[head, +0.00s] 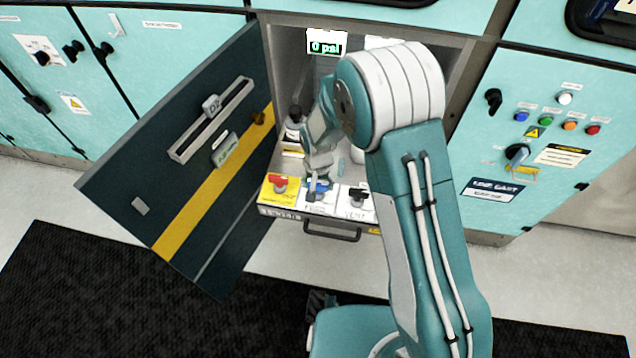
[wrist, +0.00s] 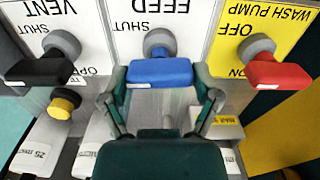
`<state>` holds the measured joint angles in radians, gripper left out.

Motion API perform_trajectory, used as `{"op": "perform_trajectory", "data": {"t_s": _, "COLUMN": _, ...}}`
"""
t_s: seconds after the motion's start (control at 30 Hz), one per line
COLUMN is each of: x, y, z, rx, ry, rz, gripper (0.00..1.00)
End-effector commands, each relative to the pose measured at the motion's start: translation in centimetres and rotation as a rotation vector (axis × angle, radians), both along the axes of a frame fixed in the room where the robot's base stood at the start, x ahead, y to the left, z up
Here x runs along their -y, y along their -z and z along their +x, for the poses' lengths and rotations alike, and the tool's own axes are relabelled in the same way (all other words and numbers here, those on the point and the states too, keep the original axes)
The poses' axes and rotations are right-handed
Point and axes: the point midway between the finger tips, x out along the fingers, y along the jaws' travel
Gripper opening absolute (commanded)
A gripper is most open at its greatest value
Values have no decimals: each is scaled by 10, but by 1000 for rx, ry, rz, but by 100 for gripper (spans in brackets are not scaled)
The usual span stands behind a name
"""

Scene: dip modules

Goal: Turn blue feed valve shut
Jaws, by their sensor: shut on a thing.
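The blue feed valve handle (head: 319,186) is on the white FEED panel (head: 313,201) of the pulled-out drawer, between the red and black valves. In the wrist view the blue handle (wrist: 160,72) lies crosswise below its round grey hub, with the word SHUT to the left of the hub. My gripper (wrist: 161,82) has a finger at each end of the blue handle and is shut on it. In the head view my gripper (head: 320,176) comes down over the handle and partly hides it.
The red wash pump valve (wrist: 278,72) and black vent valve (wrist: 45,70) sit close on either side. A yellow-capped knob (wrist: 63,103) is near the vent. The dark cabinet door (head: 190,150) stands open on the left. A display (head: 327,43) reads 0 psi.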

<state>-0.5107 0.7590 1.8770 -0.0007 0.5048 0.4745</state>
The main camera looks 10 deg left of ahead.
Motion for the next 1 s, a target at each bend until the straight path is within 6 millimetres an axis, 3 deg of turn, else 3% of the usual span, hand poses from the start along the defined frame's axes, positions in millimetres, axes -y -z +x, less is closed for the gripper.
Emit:
{"op": "perform_trajectory", "data": {"t_s": 0.73, "x": -1, "y": 1, "z": -2, "rx": -4, "ry": 88, "rz": -1, "gripper": 32}}
{"op": "perform_trajectory", "data": {"t_s": 0.77, "x": -1, "y": 1, "z": -2, "rx": -4, "ry": 88, "rz": -1, "gripper": 89}}
{"op": "perform_trajectory", "data": {"t_s": 0.8, "x": -1, "y": 1, "z": -2, "rx": -4, "ry": 88, "rz": -1, "gripper": 100}}
{"op": "perform_trajectory", "data": {"t_s": 1.0, "x": 0, "y": 0, "z": -1, "rx": -2, "ry": 87, "rz": 0, "gripper": 100}}
